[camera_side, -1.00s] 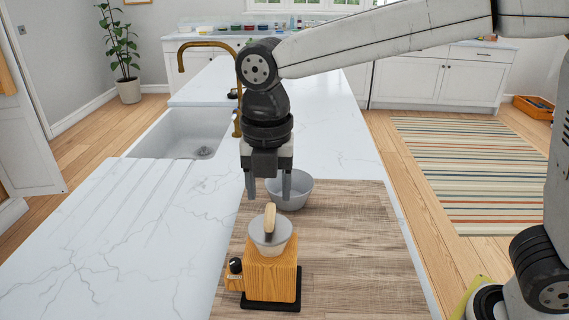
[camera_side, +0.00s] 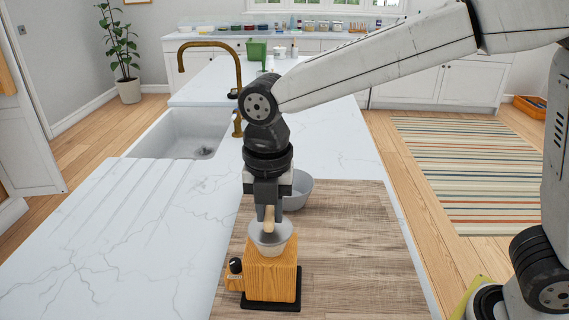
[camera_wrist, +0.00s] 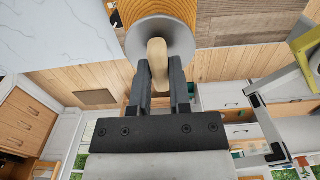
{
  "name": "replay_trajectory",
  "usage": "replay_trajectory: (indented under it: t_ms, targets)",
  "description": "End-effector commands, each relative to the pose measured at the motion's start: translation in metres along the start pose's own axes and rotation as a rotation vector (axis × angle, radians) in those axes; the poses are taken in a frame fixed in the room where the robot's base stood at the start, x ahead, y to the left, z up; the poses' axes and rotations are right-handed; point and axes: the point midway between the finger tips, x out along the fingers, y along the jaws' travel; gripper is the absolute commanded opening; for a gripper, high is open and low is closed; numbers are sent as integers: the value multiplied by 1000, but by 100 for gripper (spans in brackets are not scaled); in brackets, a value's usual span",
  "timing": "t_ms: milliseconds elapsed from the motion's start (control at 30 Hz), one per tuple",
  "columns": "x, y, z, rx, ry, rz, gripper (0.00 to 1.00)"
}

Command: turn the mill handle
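The mill stands on the wooden board. It has a square wooden body (camera_side: 271,277) on a black base, with a grey metal bowl (camera_side: 270,245) on top. Its pale wooden handle (camera_side: 269,222) stands up from the bowl; it also shows in the wrist view (camera_wrist: 157,60). My gripper (camera_side: 269,211) points down over the mill, its two dark fingers close in on either side of the handle. In the wrist view my gripper (camera_wrist: 160,66) has the handle between its fingertips, which appear shut on it. The lower part of the handle is clear of the fingers.
A grey bowl (camera_side: 298,192) sits just behind my gripper on the wooden board (camera_side: 360,250). A sink (camera_side: 185,135) with a brass tap (camera_side: 208,45) is at the back left. A green object (camera_side: 256,50) stands far back. The board right of the mill is clear.

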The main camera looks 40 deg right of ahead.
Motion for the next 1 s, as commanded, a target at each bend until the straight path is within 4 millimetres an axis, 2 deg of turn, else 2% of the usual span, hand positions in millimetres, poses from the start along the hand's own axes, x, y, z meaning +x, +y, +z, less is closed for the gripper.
replay_trajectory:
  t_ms: [467,667,1000]
  targets:
    - [0,0,0,61,0,0,0]
    - [0,0,0,169,0,0,0]
    - [0,0,0,460,0,0,0]
